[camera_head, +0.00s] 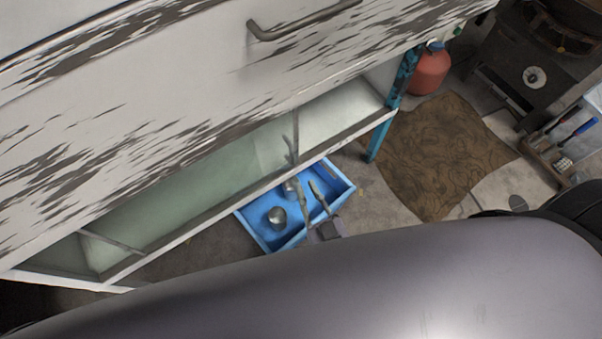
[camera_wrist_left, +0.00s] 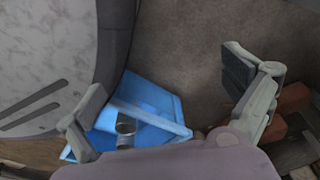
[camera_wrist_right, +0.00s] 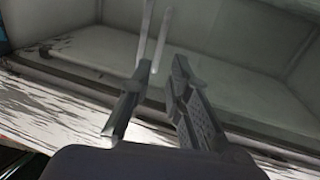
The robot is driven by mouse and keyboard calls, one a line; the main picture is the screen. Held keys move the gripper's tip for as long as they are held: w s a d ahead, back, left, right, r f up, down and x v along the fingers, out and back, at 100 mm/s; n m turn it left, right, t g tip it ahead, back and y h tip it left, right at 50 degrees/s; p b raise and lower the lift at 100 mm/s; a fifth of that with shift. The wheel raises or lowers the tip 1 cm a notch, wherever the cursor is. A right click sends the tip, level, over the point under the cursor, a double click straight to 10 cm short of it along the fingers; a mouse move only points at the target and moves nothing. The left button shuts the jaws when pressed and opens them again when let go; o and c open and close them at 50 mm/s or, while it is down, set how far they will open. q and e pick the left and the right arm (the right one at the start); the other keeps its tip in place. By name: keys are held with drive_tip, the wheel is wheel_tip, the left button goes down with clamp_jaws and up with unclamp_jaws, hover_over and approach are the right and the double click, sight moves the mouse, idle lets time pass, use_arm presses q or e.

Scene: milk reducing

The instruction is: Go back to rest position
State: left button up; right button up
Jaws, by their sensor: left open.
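My right gripper (camera_head: 309,185) shows small in the head view, in front of the blue tray and below the cabinet's open lower compartment. In the right wrist view its fingers (camera_wrist_right: 160,72) are a little apart, with a gap between them. They point towards the compartment, and I see nothing clearly held. My left gripper (camera_wrist_left: 165,82) is open wide in the left wrist view, with nothing between its fingers. It is not visible in the head view. The blue tray (camera_head: 345,180) with a metal cup (camera_head: 277,217) lies below; both also show in the left wrist view.
The worn white cabinet (camera_head: 150,110) with a metal handle (camera_head: 300,22) fills the upper left. Two pale thin bars (camera_wrist_right: 153,40) stand beyond my right fingertips. A brown mat (camera_head: 430,150), a red container (camera_head: 430,72) and a tool box (camera_head: 545,155) lie to the right.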

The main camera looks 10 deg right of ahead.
drive_tip(key=shift+s, duration=0.5)
